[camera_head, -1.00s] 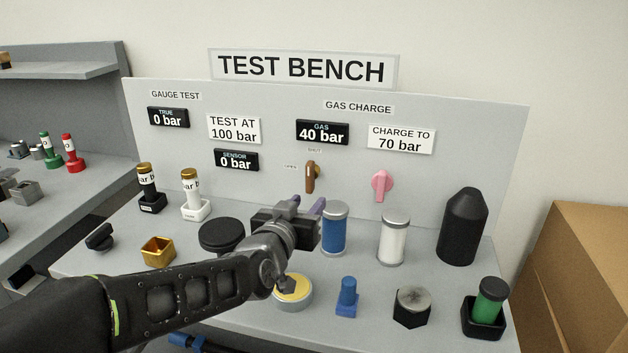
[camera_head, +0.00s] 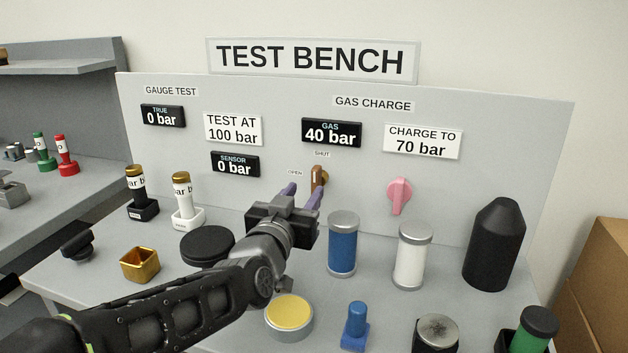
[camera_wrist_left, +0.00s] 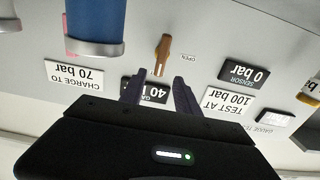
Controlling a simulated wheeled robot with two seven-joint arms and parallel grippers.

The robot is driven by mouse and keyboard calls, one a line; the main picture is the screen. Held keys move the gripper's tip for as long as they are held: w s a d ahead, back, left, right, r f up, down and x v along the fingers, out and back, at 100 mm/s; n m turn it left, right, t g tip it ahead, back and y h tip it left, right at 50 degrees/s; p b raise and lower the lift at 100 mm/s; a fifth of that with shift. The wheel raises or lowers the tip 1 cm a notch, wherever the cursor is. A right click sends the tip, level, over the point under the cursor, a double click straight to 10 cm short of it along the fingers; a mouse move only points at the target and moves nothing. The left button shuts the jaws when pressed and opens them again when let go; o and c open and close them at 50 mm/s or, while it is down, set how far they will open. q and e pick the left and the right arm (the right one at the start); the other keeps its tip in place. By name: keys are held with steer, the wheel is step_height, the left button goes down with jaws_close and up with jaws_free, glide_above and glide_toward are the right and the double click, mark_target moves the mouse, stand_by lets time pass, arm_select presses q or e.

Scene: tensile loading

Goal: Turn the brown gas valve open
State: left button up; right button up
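The brown gas valve (camera_head: 318,178) is on the upright panel, under the SHUT label (camera_head: 321,154) and right of the OPEN label (camera_head: 295,173). Its handle stands upright, in line with SHUT. It also shows in the left wrist view (camera_wrist_left: 161,55), which is upside down. My left gripper (camera_head: 302,192) is in front of the panel, just below and left of the handle, its purple fingers spread. In the left wrist view the fingers (camera_wrist_left: 158,90) are apart with nothing between them, pointing towards the handle; contact is not visible. My right gripper is not in view.
A pink valve (camera_head: 399,195) is on the panel to the right. The gas display (camera_head: 332,132) reads 40 bar. A blue cylinder (camera_head: 342,245) and a white cylinder (camera_head: 411,257) stand on the bench right of my gripper. A black disc (camera_head: 207,246) lies left of it.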

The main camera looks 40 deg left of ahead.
mark_target(315, 179)
arm_select(q)
steer(key=x, duration=0.7)
jaws_close()
stand_by(0.3)
